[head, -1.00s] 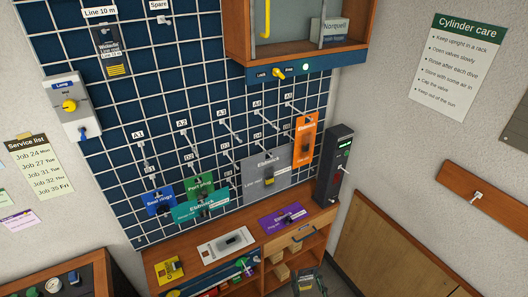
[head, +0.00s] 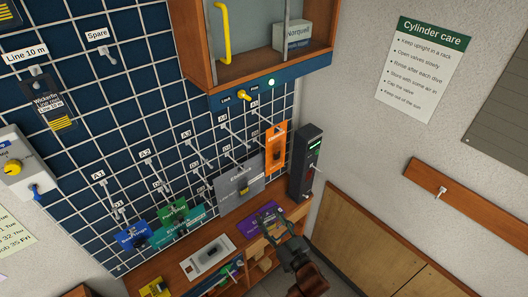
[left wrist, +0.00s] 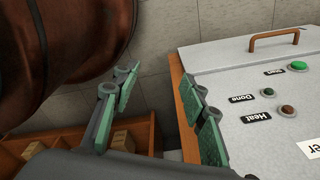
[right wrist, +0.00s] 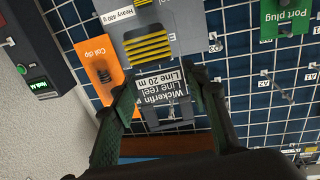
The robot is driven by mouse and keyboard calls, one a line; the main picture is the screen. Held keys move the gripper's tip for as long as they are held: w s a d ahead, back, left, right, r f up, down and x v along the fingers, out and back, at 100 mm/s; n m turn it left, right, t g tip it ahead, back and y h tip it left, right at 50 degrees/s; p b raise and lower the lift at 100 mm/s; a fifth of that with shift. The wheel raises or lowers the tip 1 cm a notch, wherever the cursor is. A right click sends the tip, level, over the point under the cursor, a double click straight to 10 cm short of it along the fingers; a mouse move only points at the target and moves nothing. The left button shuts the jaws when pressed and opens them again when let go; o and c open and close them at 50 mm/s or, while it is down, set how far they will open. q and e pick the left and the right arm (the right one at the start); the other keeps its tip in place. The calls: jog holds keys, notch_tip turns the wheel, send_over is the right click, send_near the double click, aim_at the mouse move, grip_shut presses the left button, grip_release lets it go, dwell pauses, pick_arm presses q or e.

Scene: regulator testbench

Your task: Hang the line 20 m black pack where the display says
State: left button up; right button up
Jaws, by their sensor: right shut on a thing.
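My right gripper (right wrist: 160,105) is shut on the line 20 m black pack (right wrist: 150,80), near its hanger end. The pack has a "Wickerfin Line reel Line 20 m" label and yellow stripes, and looks inverted in the right wrist view. In the head view my right gripper (head: 288,238) is low, in front of the bench, and the pack is hard to make out there. The display (head: 315,147) is a dark upright box with a small green screen, which also shows in the right wrist view (right wrist: 37,86); its text is too small to read surely. My left gripper (left wrist: 155,105) is open and empty.
Labelled hooks in rows cover the blue grid board (head: 90,130). Blue (head: 132,236), green (head: 172,210), grey (head: 228,190) and orange (head: 270,150) packs hang there. A purple pack (head: 255,222) lies on the bench. The cabinet (head: 190,55) overhangs. A grey machine (left wrist: 260,80) stands beside my left gripper.

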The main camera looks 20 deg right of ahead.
pick_arm(q)
jog(key=w+r+p, duration=0.3)
jog(key=r+p, duration=0.8)
jog(key=r, duration=0.2)
pick_arm(e)
jog(key=w+d+r+n+y, duration=0.2)
jog(key=w+r+y, duration=0.1)
jog(key=w+r, duration=1)
pick_arm(q)
jog(key=f+b, duration=0.4)
jog(key=shift+s+f, duration=0.25)
jog(key=shift+s, duration=0.1)
pick_arm(e)
jog(key=a+x, duration=0.1)
jog(key=x, duration=0.7)
jog(key=shift+r+g, duration=0.3)
jog(key=shift+g, duration=0.1)
jog(key=shift+a, duration=0.2)
